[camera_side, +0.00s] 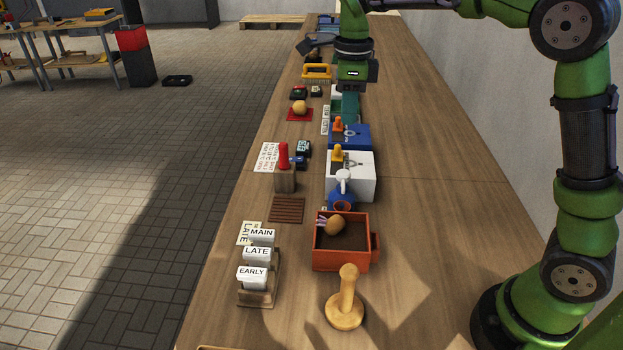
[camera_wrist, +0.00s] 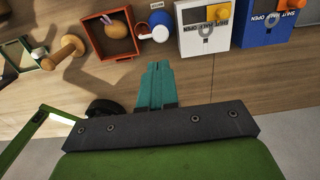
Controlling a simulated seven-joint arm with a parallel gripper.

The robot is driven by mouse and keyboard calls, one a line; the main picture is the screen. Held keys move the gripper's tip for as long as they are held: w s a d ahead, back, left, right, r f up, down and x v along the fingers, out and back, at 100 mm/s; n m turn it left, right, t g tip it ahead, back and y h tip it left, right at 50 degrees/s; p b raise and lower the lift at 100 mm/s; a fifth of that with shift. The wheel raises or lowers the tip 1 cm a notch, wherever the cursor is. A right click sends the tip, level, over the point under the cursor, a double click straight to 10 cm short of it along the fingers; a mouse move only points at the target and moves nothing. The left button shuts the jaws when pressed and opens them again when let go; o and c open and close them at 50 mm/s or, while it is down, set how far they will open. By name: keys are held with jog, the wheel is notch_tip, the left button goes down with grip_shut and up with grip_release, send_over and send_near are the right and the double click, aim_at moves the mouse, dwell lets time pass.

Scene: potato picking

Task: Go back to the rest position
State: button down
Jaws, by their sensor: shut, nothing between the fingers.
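My gripper (camera_wrist: 157,68) shows in the wrist view with its teal fingers together and nothing between them. In the side view its dark body (camera_side: 352,72) hangs above the far half of the bench, over the row of boxes; its fingertips are hard to tell from the teal items below. A brown potato (camera_side: 335,224) lies in the orange-red crate (camera_side: 318,255), well nearer the camera than my gripper. Another yellowish potato (camera_side: 299,107) sits on a red mat (camera_side: 291,117), left of and below my gripper in the picture.
A white box (camera_side: 362,187) and a blue box (camera_side: 357,136) stand in line on the bench. The bench's right side (camera_side: 440,170) is mostly clear, beside a wall.

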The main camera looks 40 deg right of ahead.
jog(key=shift+r, duration=0.2)
jog(key=s+a+n+t+y, duration=0.2)
jog(key=s+n+t, duration=0.5)
jog(key=s+n, duration=1.3)
jog(key=n, duration=0.3)
jog(key=shift+f, duration=0.2)
